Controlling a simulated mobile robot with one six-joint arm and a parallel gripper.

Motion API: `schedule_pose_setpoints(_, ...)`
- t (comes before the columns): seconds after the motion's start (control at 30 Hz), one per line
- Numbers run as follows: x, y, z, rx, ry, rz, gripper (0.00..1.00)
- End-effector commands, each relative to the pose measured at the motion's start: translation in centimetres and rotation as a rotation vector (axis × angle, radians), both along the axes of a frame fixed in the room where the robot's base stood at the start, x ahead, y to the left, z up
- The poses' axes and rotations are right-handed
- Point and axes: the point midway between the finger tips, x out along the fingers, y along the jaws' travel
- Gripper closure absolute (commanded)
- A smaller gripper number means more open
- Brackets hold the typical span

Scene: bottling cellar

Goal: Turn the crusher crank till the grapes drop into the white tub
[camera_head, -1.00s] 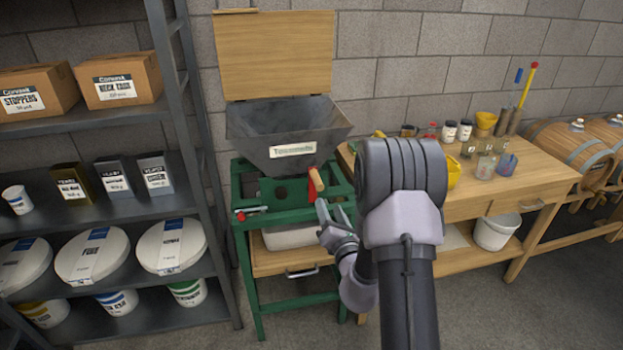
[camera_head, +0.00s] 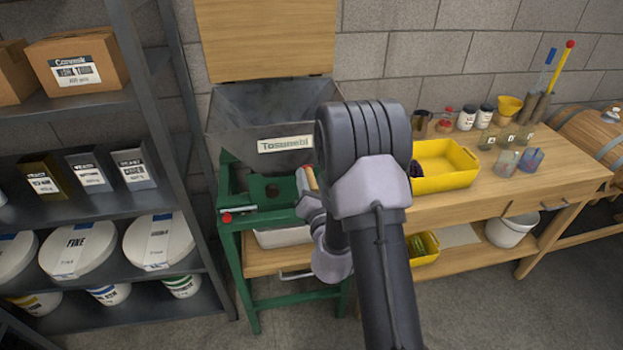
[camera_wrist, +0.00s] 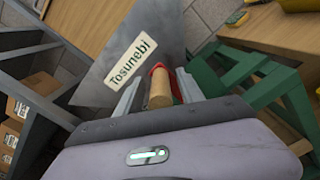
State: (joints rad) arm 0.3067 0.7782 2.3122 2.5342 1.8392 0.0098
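The crusher's grey metal hopper (camera_head: 235,125) sits on a green stand (camera_head: 232,245), with its wooden lid raised behind. The crank's wooden handle (camera_head: 311,180) shows at the hopper's front right, beside my wrist. In the wrist view, the handle (camera_wrist: 159,90), with a red part behind it, lies between the two fingers of my gripper (camera_wrist: 160,93). The fingers look apart, with a narrow gap beside the handle; firm contact is not visible. The white tub (camera_head: 283,237) stands under the crusher, partly hidden by the stand and my arm. No grapes show in the hopper or tub.
A wooden workbench (camera_head: 487,188) stands right, with a yellow crate (camera_head: 450,183) holding something dark, plus jars and cups. A dark metal shelf (camera_head: 105,205) with boxes and tubs stands close on the left.

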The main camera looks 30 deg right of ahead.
Motion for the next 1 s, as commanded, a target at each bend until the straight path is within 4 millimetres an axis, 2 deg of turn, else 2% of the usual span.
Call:
schedule_pose_setpoints(0.03, 0.0, -0.01, 0.0, 0.0, 0.0, 0.0, 0.61)
schedule_pose_setpoints(0.23, 0.0, -0.02, 0.01, 0.0, 0.0, 0.0, 1.0)
schedule_pose_setpoints(1.0, 0.03, -0.05, 0.07, -0.001, -0.002, 0.0, 1.0)
